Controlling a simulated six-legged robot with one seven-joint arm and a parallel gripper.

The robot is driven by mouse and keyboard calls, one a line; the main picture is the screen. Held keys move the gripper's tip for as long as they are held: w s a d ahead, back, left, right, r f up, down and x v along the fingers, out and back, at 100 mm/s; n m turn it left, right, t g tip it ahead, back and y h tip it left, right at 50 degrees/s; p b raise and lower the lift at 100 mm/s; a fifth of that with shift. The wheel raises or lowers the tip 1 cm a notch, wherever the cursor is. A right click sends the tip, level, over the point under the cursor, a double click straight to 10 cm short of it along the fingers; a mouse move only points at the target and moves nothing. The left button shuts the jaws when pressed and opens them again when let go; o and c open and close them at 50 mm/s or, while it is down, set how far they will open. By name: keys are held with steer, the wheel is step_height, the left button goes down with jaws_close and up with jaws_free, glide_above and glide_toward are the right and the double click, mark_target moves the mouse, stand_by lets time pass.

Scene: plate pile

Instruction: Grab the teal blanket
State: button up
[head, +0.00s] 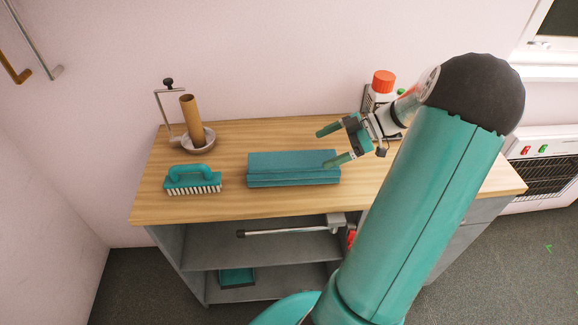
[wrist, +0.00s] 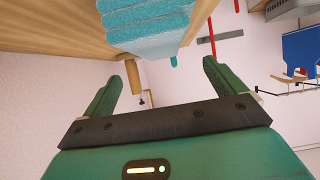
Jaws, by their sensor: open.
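The teal blanket (head: 292,168) lies folded into a flat rectangular stack near the middle of the wooden counter in the head view. In the wrist view the blanket (wrist: 148,25) shows at the top edge, beyond the fingertips and partly cut off. My gripper (head: 322,148) is open and empty at the blanket's right end in the head view. Its lower finger overlaps the blanket's right end in the picture; I cannot tell whether they touch. In the wrist view my gripper (wrist: 162,70) has its green fingers spread wide, with no cloth between them.
A teal brush (head: 193,179) sits left of the blanket on the counter (head: 250,206). A cardboard tube (head: 191,122) on a stand is behind the brush. Bare wood lies in front of the blanket.

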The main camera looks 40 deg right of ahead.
mark_target(294, 160)
steer(key=x, duration=0.3)
steer(key=shift+a+f, duration=0.1)
steer(key=shift+a, duration=0.15)
steer(key=x, duration=0.5)
steer(key=shift+w+a, duration=0.3)
steer(key=shift+w, duration=0.05)
steer(key=c, duration=1.5)
